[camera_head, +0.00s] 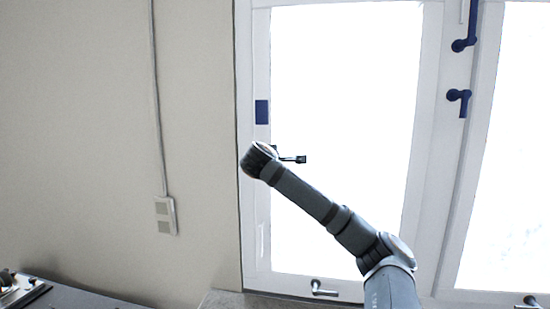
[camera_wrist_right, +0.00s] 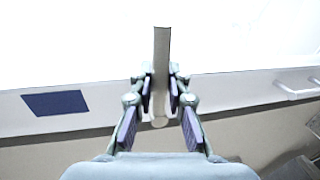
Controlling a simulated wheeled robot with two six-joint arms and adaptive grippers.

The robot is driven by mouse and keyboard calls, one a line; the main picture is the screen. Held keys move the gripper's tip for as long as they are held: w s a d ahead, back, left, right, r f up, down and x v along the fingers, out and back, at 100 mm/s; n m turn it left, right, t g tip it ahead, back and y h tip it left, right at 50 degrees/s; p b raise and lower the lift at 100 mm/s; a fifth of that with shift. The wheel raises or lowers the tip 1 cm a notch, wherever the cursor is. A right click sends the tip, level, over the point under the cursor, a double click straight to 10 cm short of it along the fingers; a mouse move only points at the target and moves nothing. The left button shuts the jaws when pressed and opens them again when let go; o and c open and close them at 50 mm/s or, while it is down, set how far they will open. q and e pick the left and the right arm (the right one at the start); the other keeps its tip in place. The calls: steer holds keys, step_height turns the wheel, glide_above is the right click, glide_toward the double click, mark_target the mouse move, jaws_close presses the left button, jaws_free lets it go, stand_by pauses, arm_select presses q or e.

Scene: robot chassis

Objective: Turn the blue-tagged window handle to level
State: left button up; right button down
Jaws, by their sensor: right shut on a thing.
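The blue tag (camera_head: 262,111) is a dark blue rectangle on the left upright of the white window frame; it also shows at left in the right wrist view (camera_wrist_right: 56,103). The window handle (camera_wrist_right: 161,45) below it is a grey bar. From its round base on the frame it reaches across the pane, roughly square to the upright, so it looks about level. My right gripper (camera_wrist_right: 160,80) is shut on this handle, one finger on each side. In the head view my wrist hides most of the gripper and handle. My left gripper is in neither view.
Two dark blue handles (camera_head: 466,30) (camera_head: 459,100) sit on the frame at upper right. A silver handle (camera_head: 323,288) is on the bottom rail. A cable and switch box (camera_head: 165,215) run down the wall at left. A dark counter (camera_head: 75,295) is at lower left.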

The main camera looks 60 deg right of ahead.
steer(key=shift+s+d+r, duration=0.1)
steer(key=shift+r, duration=0.15)
steer(key=c, duration=1.6)
jaws_free()
steer(key=shift+d, duration=0.1)
steer(key=shift+o, duration=1.3)
steer(key=shift+d+f, duration=0.3)
steer(key=shift+a, duration=0.25)
steer(key=v, duration=1.1)
steer(key=shift+s+a, duration=0.15)
steer(key=shift+a, duration=0.1)
steer(key=shift+s, duration=0.1)
